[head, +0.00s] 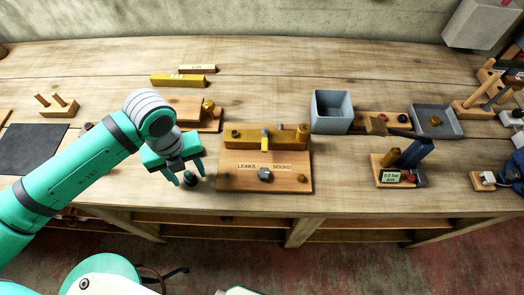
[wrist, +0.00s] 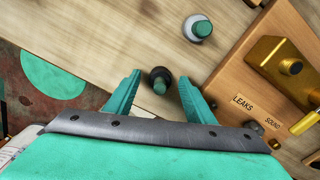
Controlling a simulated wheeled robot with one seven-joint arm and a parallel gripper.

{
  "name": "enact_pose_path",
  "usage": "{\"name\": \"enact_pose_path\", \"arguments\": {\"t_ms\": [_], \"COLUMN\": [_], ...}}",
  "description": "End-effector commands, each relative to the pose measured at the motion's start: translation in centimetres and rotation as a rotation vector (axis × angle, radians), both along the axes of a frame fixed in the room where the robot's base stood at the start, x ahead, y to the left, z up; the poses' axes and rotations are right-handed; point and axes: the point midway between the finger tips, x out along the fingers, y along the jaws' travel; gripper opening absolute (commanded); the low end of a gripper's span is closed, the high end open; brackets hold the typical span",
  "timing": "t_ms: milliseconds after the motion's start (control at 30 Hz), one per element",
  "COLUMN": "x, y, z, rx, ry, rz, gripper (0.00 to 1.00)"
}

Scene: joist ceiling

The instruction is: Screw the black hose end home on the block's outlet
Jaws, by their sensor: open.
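A small dark piece with a black top (wrist: 160,78), which looks like the black hose end, stands on the bench near its front edge; it shows in the head view (head: 190,180) too. My gripper (head: 188,178) is open above it. In the wrist view the teal fingers lie either side of the piece, apart from it. The brass block (head: 275,141) lies on a wooden board (head: 237,184) marked LEAKS and SOUND, to the right of my gripper. The wrist view shows part of the block (wrist: 270,60) with a dark round port. I cannot tell which fitting is the outlet.
A grey bin (head: 331,112), a grey tray (head: 446,130) and a gauge stand (head: 391,177) are to the right. A dark mat (head: 32,148) is at left. The back bench is mostly clear.

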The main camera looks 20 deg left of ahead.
Motion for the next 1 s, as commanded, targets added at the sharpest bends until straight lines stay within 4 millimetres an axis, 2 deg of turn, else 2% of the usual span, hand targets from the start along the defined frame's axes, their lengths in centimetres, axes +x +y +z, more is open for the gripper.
{"name": "enact_pose_path", "arguments": {"t_ms": [67,100,300,567,1000], "x": [0.0,0.0,0.0,0.0,0.0], "y": [0.0,0.0,0.0,0.0,0.0], "z": [0.0,0.0,0.0,0.4,2.2], "rx": [0.0,0.0,0.0,0.0,0.001], "ry": [0.0,0.0,0.0,-0.001,-0.001], "rz": [0.0,0.0,0.0,0.0,0.0], "gripper": [0.49,0.45,0.0,0.0,0.0]}}
